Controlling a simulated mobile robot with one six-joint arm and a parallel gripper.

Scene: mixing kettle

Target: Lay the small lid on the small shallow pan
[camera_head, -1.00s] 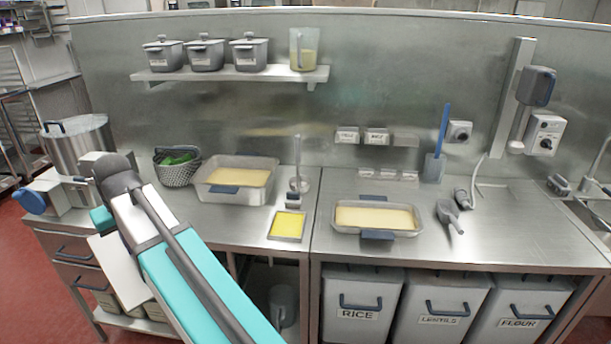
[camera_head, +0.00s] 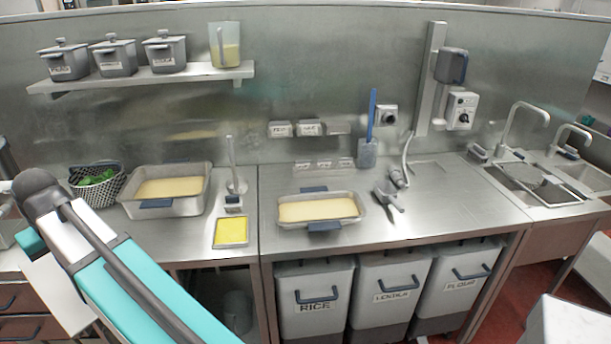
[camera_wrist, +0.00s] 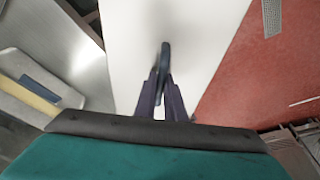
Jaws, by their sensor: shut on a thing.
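In the wrist view my gripper (camera_wrist: 163,100) is shut on the dark blue handle (camera_wrist: 164,62) of a flat pale lid (camera_wrist: 215,40). The lid fills the middle of that view. In the head view my gripper cannot be made out; a pale panel (camera_head: 62,298) beside my arm may be this lid. The small shallow pan (camera_head: 350,219), with blue handles and a pale yellow filling, stands uncovered on the right-hand counter, away from my arm. A metal pan with a blue handle (camera_wrist: 42,86) shows at the left of the wrist view; I cannot tell which pan it is.
A deeper pan (camera_head: 200,199) stands on the left counter, with a basket of greens (camera_head: 97,183) on its left. A yellow-topped tray (camera_head: 231,231) and an upright utensil (camera_head: 231,165) stand between the pans. Scoops (camera_head: 389,196) lie right of the shallow pan. Red floor (camera_wrist: 258,85) shows beside the lid.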

